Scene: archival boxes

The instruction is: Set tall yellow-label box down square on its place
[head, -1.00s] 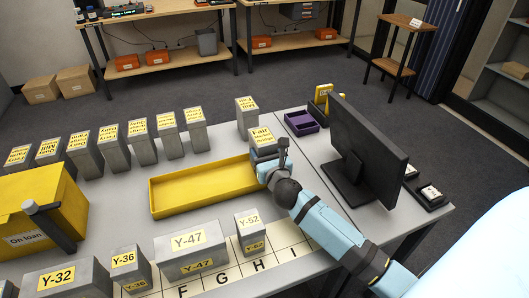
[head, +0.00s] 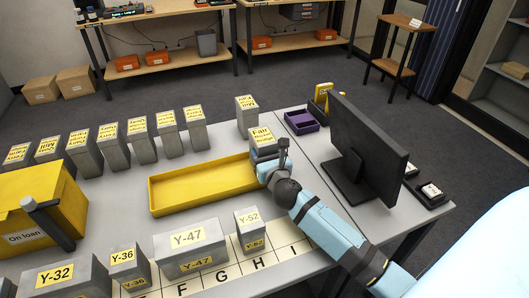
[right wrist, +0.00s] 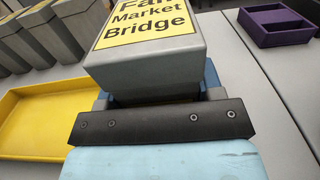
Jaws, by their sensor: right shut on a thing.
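A grey box with a yellow top label reading "Fair Market Bridge" (head: 262,135) is at the right end of the row of grey boxes, just behind the right end of the yellow tray. My right gripper (head: 270,160) is shut on this box from the front right. In the right wrist view the box (right wrist: 150,65) looks upright between the jaws, and its lower part is hidden by my gripper (right wrist: 155,98). I cannot tell whether its base touches the table. My left gripper is not in view.
A yellow tray (head: 160,205) lies empty left of my gripper. Another yellow-label box (head: 246,116) stands just behind the held one. A purple tray (head: 303,122) and a monitor (head: 368,150) stand right. Box Y-52 (head: 250,232) and box Y-47 (head: 187,250) stand in front, by a lettered strip (head: 275,250).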

